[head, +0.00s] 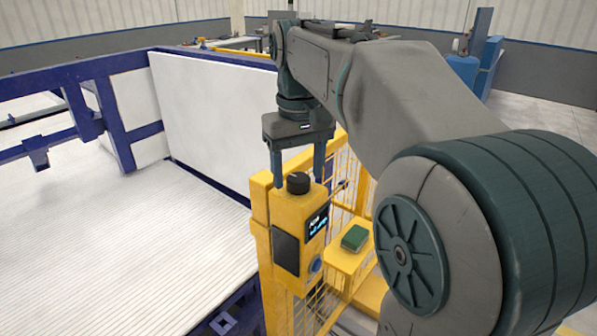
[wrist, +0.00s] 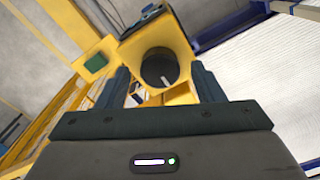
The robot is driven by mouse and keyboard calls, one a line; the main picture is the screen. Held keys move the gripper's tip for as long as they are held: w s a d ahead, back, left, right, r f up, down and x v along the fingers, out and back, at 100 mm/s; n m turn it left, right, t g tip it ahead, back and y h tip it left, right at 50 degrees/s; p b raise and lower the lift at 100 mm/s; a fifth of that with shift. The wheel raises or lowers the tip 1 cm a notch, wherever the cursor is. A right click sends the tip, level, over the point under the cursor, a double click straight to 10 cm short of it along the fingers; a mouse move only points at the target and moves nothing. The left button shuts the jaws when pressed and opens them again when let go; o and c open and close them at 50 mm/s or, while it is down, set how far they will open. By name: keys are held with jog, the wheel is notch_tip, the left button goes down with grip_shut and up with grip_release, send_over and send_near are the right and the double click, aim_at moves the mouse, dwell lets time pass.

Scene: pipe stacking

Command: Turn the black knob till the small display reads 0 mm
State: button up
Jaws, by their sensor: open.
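The black knob (head: 298,183) sits on top of a yellow control box (head: 287,213). In the wrist view the knob (wrist: 159,68) shows a white pointer mark on its top. The small display (head: 317,222) on the box's front has lit text too small to read. My gripper (head: 297,180) points down over the box, its fingers open on either side of the knob. In the wrist view the fingers (wrist: 163,85) flank the knob with a gap on each side. I cannot tell whether either finger touches it.
A green-topped block (head: 355,237) lies on a yellow ledge right of the box. Yellow mesh fencing (head: 341,188) stands behind. A white ribbed bed (head: 100,240) with a blue frame (head: 95,75) and white panel (head: 215,110) fills the left.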

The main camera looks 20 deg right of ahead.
jog(key=shift+f, duration=0.45)
jog(key=c, duration=1)
jog(key=shift+o, duration=0.2)
jog(key=n, duration=0.3)
jog(key=shift+n+p, duration=0.3)
jog(key=shift+p, duration=0.05)
jog(key=shift+n, duration=2)
jog(key=shift+p, duration=0.3)
